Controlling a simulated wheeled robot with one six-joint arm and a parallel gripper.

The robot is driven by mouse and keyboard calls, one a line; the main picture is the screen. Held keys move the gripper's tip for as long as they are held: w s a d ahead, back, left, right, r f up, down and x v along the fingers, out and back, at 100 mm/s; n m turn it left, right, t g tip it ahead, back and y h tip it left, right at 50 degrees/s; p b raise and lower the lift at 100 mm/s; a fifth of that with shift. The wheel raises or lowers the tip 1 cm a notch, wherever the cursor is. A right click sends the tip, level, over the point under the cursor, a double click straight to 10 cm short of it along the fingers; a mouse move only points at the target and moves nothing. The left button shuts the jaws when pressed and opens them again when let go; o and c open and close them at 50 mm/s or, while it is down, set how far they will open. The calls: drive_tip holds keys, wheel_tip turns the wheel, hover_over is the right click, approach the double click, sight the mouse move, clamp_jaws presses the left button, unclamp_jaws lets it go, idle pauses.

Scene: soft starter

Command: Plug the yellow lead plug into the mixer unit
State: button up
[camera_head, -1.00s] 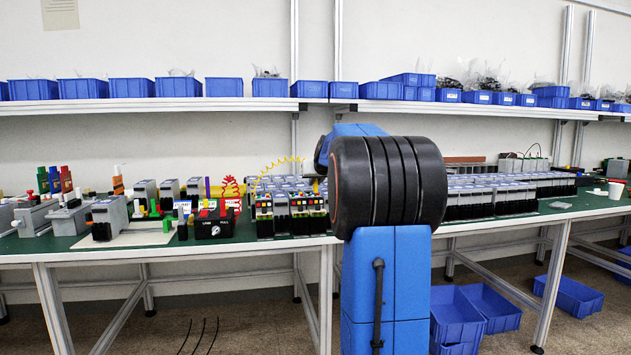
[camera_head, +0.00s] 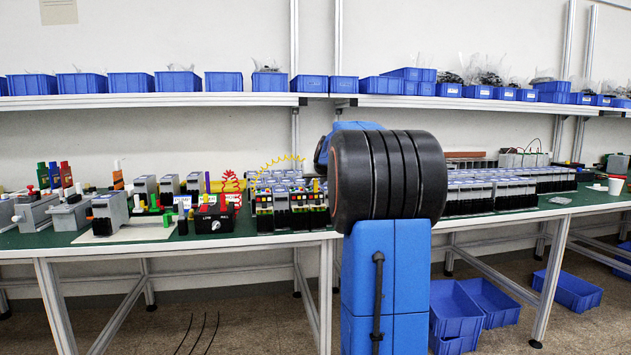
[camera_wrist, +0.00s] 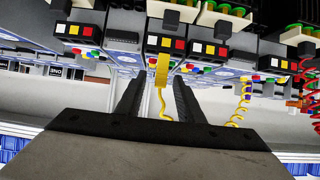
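My gripper (camera_wrist: 157,82) is open, one finger on each side of the plug with gaps showing. In the head view the gripper is hidden behind my arm. A yellow coiled lead (camera_head: 282,162) arches over the grey units there; the wrist view also shows a yellow coil (camera_wrist: 238,108). A black box (camera_head: 210,222) with white lettering and coloured posts stands left of them; I cannot tell whether it is the mixer unit.
Rows of grey units (camera_head: 488,194) crowd the green bench to the right of my arm. A red coiled lead (camera_head: 231,184) stands behind the black box. A white cup (camera_head: 615,186) is at the far right. Blue bins (camera_head: 224,82) line the shelf above.

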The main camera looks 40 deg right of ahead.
drive_tip(key=v, duration=1.7)
drive_tip(key=shift+s+a, duration=0.2)
drive_tip(key=s+a+f+n+g+y, duration=0.1)
drive_tip(key=s+a+f, duration=0.3)
drive_tip(key=a, duration=0.5)
drive_tip(key=s+a+f+n+y, duration=0.1)
drive_tip(key=s+a+f+y, duration=0.1)
drive_tip(key=a+f, duration=0.55)
drive_tip(key=s+a+f+n+g+y, duration=0.15)
drive_tip(key=a+f, duration=0.25)
drive_tip(key=a, duration=0.6)
drive_tip(key=s+a+f+n+g+y, duration=0.1)
drive_tip(key=s+a+f, duration=0.6)
drive_tip(key=s+f, duration=0.2)
drive_tip(key=s+a+f+n+g, duration=0.1)
drive_tip(key=s+a+f+g, duration=0.1)
drive_tip(key=s+a+f, duration=0.4)
drive_tip(key=s+f, duration=0.4)
drive_tip(key=s, duration=0.1)
drive_tip(key=shift+s+a+n+y, duration=0.3)
drive_tip(key=shift+a+n+y, duration=0.05)
